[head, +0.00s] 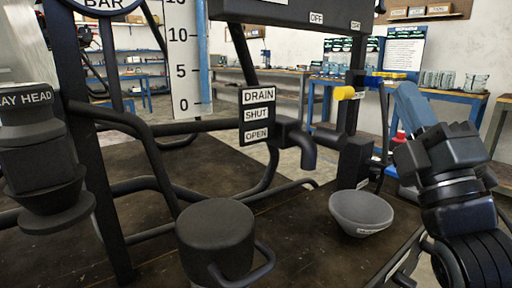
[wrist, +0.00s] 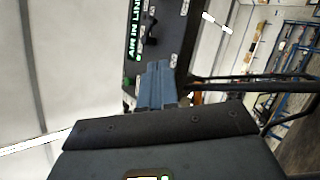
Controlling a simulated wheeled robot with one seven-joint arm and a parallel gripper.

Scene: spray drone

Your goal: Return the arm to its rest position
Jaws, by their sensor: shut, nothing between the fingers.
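My arm rises at the right edge of the head view. My gripper (head: 404,92) points up and left, with its blue-grey fingers shut together and empty. It appears beside a drain valve with a yellow handle (head: 346,93); I cannot tell how far apart they are. In the wrist view my gripper (wrist: 156,76) shows as shut blue fingers beyond the dark wrist housing. A dark panel (wrist: 163,32) with an "AIR IN LINE" label and a black switch lies behind the fingertips. A drain label (head: 257,115) reading DRAIN, SHUT and OPEN hangs left of the valve.
A grey bowl (head: 361,212) stands on the dark deck below the spout (head: 303,150). A black lidded pot (head: 215,238) with a handle is at front centre. Dark frame tubes cross the left and middle. A spray head (head: 38,150) hangs at left. Blue-legged benches stand behind.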

